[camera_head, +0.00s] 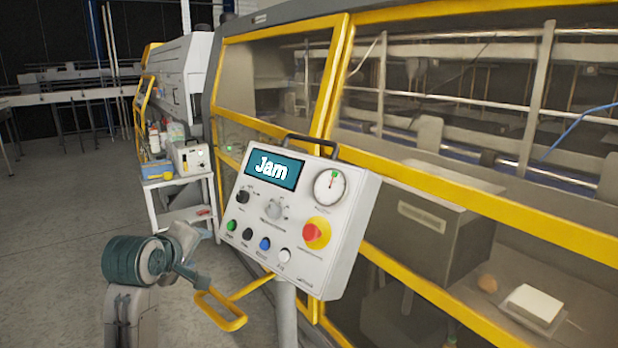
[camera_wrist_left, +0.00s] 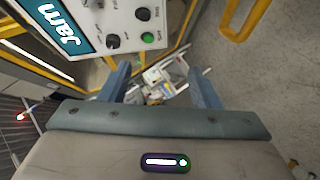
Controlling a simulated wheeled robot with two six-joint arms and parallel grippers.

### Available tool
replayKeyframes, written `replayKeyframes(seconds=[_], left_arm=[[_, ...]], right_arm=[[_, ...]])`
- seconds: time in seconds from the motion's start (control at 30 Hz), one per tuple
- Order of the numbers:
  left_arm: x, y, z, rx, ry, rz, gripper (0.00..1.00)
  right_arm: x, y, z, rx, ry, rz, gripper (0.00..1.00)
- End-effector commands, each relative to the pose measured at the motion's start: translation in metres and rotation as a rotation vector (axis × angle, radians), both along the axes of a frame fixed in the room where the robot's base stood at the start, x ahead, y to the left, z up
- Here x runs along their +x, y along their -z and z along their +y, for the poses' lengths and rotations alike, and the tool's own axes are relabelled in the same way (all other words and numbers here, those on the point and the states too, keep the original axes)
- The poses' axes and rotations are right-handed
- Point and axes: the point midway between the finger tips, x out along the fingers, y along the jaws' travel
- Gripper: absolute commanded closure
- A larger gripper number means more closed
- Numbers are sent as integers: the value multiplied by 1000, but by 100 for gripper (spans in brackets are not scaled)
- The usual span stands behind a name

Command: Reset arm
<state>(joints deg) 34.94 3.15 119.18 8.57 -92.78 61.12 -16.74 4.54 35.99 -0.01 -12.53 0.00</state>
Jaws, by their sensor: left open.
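My left gripper (camera_head: 203,258) is in front of the lower left side of the control panel (camera_head: 336,205), apart from it as far as I can tell. In the left wrist view the two blue-grey fingers of the gripper (camera_wrist_left: 161,80) are spread with nothing held between them. The panel screen (camera_head: 275,169) reads "Jam". The panel has a dial gauge, a red and yellow stop button (camera_head: 317,233), knobs, and a row of green, black, blue and white buttons. The green button (camera_wrist_left: 148,38) also shows in the wrist view. My right gripper is not in view.
A yellow bar (camera_head: 236,300) juts out below the panel near my gripper. A yellow-framed machine enclosure (camera_head: 440,207) fills the right side. A small white cart (camera_head: 180,182) with bottles and a box stands behind. The floor (camera_head: 60,220) at the left is clear.

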Motion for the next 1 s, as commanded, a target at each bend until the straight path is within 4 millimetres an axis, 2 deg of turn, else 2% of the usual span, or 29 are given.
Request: replayKeyframes(seconds=[0.27, 0.43, 0.57, 0.7, 0.83, 1.0], left_arm=[[-30, 69, 6, 126, 49, 84, 43], [-69, 133, 11, 250, 113, 172, 43], [-116, 189, 16, 376, 195, 261, 43], [-173, 241, 21, 504, 301, 355, 43], [-231, 279, 26, 613, 414, 441, 43], [-295, 309, 30, 722, 551, 528, 43]], right_arm=[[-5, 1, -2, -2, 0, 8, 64], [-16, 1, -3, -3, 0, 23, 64], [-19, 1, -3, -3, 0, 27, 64], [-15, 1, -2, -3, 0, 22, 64], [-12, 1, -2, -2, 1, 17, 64], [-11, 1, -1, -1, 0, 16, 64]])
